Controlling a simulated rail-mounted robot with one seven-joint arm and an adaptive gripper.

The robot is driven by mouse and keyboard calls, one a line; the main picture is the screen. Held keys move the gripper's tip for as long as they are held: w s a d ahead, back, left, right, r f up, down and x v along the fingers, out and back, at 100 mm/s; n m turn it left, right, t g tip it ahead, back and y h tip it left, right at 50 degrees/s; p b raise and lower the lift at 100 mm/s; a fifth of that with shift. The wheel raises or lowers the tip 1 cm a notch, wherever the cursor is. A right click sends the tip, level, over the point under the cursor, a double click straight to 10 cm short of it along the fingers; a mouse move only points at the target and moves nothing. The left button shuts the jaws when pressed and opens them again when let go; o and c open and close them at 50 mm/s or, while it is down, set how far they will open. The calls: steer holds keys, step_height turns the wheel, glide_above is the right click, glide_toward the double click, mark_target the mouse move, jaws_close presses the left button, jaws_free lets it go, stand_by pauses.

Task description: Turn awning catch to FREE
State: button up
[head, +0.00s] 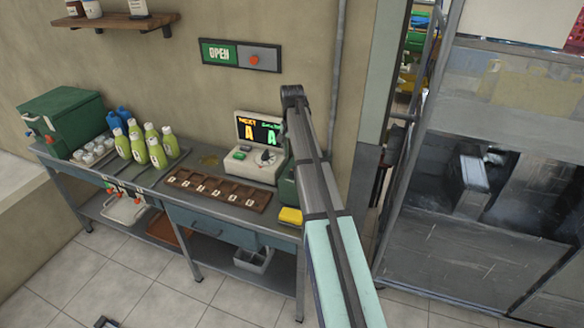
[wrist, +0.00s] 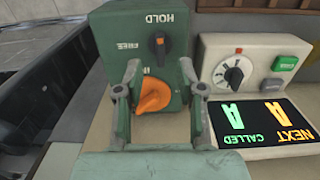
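In the wrist view, whose printed words appear upside down, a green box (wrist: 105,28) carries the words HOLD and FREE. A small black knob (wrist: 160,52) with an orange mark sits beside them, the mark on the side toward HOLD. A larger orange knob (wrist: 155,95) sits nearer my gripper, beside a short label that seems to read IN. My gripper (wrist: 160,68) is open, its fingers on either side of the orange knob with gaps showing; contact is not visible. In the head view, part of a green box (head: 287,185) shows beside my arm, which hides the gripper.
A pale console (wrist: 255,65) with a dial, buttons and NEXT/CALLED display stands right of the box in the wrist view. In the head view, a wooden tray (head: 222,193), green bottles (head: 155,148) and a yellow sponge-like block (head: 290,216) are on the bench.

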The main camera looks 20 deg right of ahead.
mark_target(292, 169)
step_height(292, 169, down, 8)
steer(key=shift+f+p, duration=0.25)
steer(key=shift+p, duration=0.8)
jaws_close()
